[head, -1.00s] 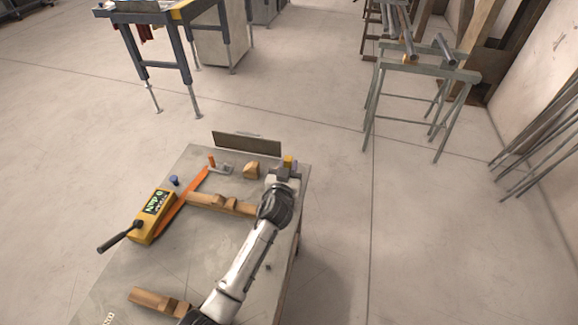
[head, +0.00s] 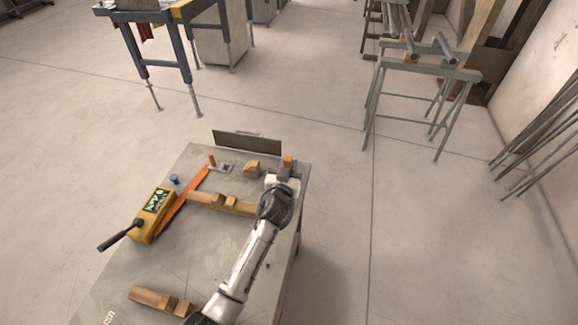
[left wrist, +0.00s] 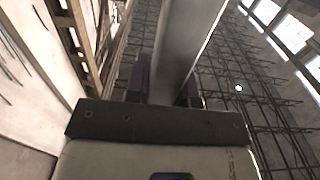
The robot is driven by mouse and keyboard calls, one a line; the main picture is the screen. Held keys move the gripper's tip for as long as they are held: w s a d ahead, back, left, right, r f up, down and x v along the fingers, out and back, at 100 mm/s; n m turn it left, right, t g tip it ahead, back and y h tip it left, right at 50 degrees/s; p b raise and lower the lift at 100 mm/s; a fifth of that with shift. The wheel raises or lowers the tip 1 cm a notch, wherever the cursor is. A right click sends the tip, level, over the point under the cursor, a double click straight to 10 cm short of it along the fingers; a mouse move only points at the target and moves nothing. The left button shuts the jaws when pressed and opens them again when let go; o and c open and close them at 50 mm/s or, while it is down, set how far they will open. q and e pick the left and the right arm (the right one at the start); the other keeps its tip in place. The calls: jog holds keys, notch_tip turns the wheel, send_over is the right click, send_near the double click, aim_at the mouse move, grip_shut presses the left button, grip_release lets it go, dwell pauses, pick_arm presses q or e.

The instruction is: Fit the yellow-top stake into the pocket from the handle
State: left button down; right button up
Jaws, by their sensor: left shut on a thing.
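The yellow-top stake (head: 289,160) stands near the table's far right corner in the head view. Only its yellow top shows there. My left gripper (head: 284,178) is at the stake, shut on it; its fingertips are mostly hidden by my wrist. In the left wrist view a long grey bar, apparently the stake (left wrist: 183,45), runs between the dark purple fingers of the gripper (left wrist: 165,85). A small grey plate with a dark square, perhaps the pocket (head: 227,168), lies left of the gripper. My right gripper is not in view.
The table (head: 215,235) bears wooden blocks (head: 252,169), notched wood pieces (head: 205,200), a yellow box with a dark handle (head: 152,215), an orange bar (head: 186,197) and a blue cylinder (head: 174,180). A dark panel (head: 246,143) stands at its far edge. The table's middle has bare room.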

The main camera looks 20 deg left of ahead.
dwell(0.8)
pick_arm(q)
jog(key=shift+f+b, duration=0.95)
jog(key=shift+b, duration=0.05)
jog(key=shift+f+b, duration=0.8)
jog(key=shift+f, duration=0.05)
jog(key=shift+a+f+b, duration=0.1)
jog(key=shift+f+b, duration=0.65)
jog(key=shift+f, duration=0.05)
jog(key=shift+a+f+b, duration=0.1)
jog(key=shift+f+b, duration=0.3)
jog(key=shift+f, duration=0.05)
jog(key=shift+a+f, duration=0.1)
jog(key=shift+f, duration=0.05)
jog(key=c, duration=1.3)
grip_release()
jog(key=o, duration=0.4)
